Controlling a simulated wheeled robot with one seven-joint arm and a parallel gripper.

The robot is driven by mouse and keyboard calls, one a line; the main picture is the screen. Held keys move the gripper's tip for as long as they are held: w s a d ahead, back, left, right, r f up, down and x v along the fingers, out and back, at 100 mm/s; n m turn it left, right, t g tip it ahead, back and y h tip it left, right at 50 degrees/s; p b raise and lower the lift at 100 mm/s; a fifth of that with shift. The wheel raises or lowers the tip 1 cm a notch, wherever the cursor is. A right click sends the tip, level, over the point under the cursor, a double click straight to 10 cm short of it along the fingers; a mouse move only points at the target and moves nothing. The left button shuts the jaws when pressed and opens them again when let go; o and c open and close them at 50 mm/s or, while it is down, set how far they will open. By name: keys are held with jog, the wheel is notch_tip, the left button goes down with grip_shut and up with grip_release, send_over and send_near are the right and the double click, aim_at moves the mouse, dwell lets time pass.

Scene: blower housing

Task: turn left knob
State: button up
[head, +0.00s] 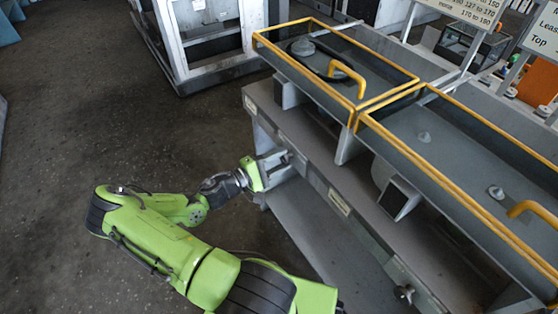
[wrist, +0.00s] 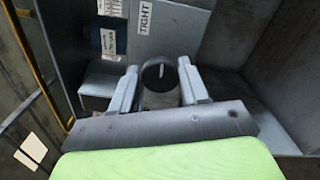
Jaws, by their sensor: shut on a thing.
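The left knob (wrist: 160,73) is a dark round knob with a pale line on its face, in the middle of the wrist view. My gripper (wrist: 158,88) has one grey finger on each side of it, and the gripper is shut on the knob. In the head view my gripper (head: 277,163) is at the front face of the grey housing (head: 325,185), near its left end, and hides most of the knob there. Another knob (head: 404,292) sticks out of the same front face, lower right in the head view, apart from my gripper.
Yellow-edged trays with handles (head: 345,78) lie along the housing's top. Labels, one reading "TIGHT" (wrist: 146,17), are on the panel by the knob. Square grey boxes (head: 399,197) jut from the front. A white frame (head: 205,40) stands behind. The floor (head: 80,130) at left is clear.

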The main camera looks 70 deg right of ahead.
jog(key=o, duration=1.1)
jog(key=shift+c, duration=0.2)
jog(key=p+v, duration=0.1)
jog(key=v, duration=1.4)
jog(key=shift+w+a+p, duration=0.3)
